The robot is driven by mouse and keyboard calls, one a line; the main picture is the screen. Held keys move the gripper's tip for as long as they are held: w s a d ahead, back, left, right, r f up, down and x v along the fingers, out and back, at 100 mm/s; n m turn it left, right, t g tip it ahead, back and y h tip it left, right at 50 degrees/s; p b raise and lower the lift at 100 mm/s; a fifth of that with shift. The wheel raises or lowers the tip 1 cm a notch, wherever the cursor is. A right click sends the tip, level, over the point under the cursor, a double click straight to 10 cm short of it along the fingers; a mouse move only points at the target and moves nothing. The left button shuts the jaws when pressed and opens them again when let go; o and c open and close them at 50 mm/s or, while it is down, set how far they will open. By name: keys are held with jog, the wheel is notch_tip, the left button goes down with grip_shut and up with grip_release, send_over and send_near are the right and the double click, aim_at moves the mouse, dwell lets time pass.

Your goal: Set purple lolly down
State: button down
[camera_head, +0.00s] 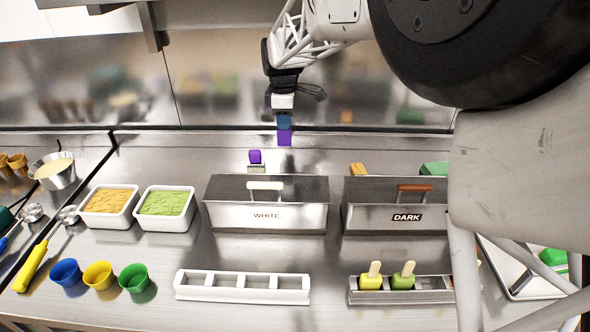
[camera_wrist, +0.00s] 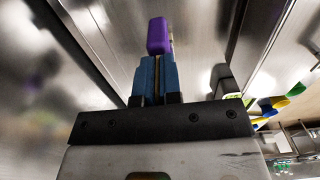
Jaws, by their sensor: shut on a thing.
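My gripper (camera_head: 284,121) has blue fingers and is shut on the purple lolly (camera_head: 284,138). It holds the lolly up behind the white-labelled metal box, near the back wall. In the wrist view, the purple lolly (camera_wrist: 159,36) extends beyond the blue fingertips (camera_wrist: 156,68), and its stick is mostly hidden between them. Another purple item (camera_head: 255,157) with a pale base shows just behind the white-labelled box; I cannot tell what it is. Two lollies, yellow (camera_head: 370,282) and green (camera_head: 403,280), stand stick-up in the metal rack (camera_head: 433,297) at the front right.
The white-labelled box (camera_head: 226,215) and dark-labelled box (camera_head: 365,218) stand mid-counter. A white compartment rack (camera_head: 242,297) looks empty in front. Tubs of orange (camera_head: 109,200) and green (camera_head: 165,203) filling stand left. A blue cup (camera_head: 66,272) is at the front left.

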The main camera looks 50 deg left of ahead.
aim_at(285, 145)
jog(key=shift+f, duration=2.55)
jog(key=shift+f, duration=2.5)
jog(key=shift+f, duration=0.1)
jog(key=c, duration=1.3)
grip_release()
notch_tip(285, 145, up, 12)
jog(key=shift+r, duration=0.15)
